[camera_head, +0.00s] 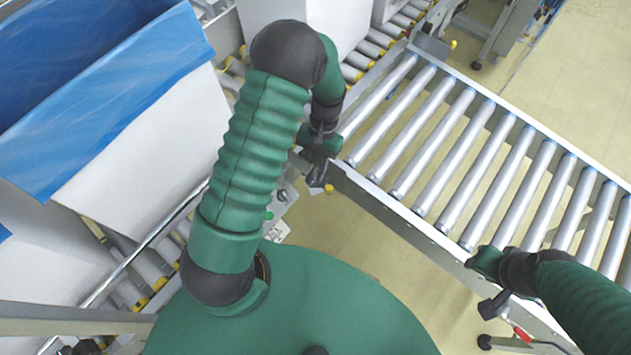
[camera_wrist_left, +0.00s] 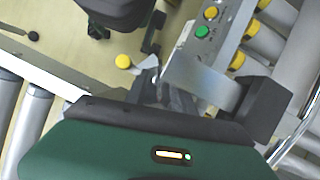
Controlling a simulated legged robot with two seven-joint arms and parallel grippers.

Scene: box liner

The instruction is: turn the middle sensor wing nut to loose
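A small yellow-capped part (camera_head: 328,188) sits by the left end of the conveyor's near rail, right beside my left gripper (camera_head: 317,172). It also shows in the left wrist view as a yellow cap (camera_wrist_left: 123,62) with a small metal piece beside it. I cannot make out which part is the middle sensor wing nut, nor its angle. My left gripper hangs at the rail corner and hides part of that area; its fingers are too dark and small to read. My right gripper (camera_head: 490,285) is over the near rail at the lower right, far from the yellow cap.
A roller conveyor (camera_head: 440,165) fills the right side. A white box with a blue liner (camera_head: 130,105) stands at the left on another roller line. A panel with green (camera_wrist_left: 203,31) and yellow buttons shows in the left wrist view. Open floor (camera_head: 385,260) lies before the near rail.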

